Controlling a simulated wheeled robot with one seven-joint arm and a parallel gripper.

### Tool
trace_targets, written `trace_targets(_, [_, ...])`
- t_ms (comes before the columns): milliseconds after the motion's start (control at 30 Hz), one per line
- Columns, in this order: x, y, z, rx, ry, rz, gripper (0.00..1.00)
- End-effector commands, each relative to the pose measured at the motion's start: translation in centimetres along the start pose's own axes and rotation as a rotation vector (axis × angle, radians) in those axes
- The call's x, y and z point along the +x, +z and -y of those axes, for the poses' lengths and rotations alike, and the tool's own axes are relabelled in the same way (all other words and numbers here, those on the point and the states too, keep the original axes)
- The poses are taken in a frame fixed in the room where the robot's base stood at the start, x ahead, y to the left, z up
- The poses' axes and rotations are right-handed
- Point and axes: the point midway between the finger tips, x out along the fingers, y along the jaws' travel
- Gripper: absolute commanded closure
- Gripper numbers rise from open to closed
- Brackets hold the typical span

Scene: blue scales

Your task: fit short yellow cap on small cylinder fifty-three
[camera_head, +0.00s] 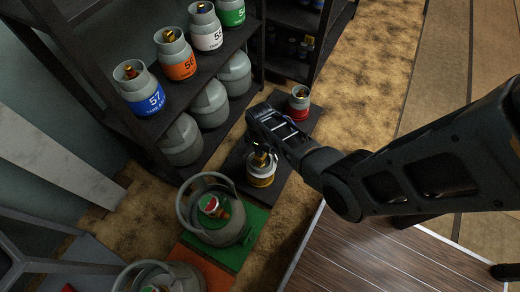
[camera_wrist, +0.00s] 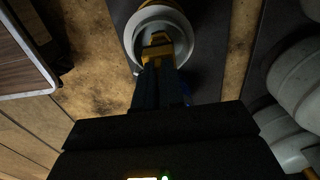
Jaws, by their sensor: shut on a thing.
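A small grey cylinder with a yellow band (camera_head: 261,180) stands upright on a dark mat; its number cannot be read. My gripper (camera_head: 262,148) is directly above it, pointing down. In the wrist view, my gripper (camera_wrist: 160,62) is shut on the short yellow cap (camera_wrist: 157,42), which lies over the opening inside the cylinder's pale round collar (camera_wrist: 134,36). In the head view, the yellow cap (camera_head: 259,159) shows at the cylinder's top, between the fingers. Whether it is seated or just above the valve cannot be told, as the fingers hide the contact.
A small red-banded cylinder (camera_head: 299,105) stands behind on a dark mat. A large cylinder with a ring handle (camera_head: 216,225) stands in front on a green mat (camera_head: 237,257). A dark shelf (camera_head: 150,126) with several numbered cylinders is at left. A wooden surface (camera_head: 360,255) is at right.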

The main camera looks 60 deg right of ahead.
Motion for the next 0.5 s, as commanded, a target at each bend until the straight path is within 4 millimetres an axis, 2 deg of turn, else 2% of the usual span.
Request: trace_targets(500, [1.2, 0.0, 0.0, -0.001, 0.0, 0.0, 1.0])
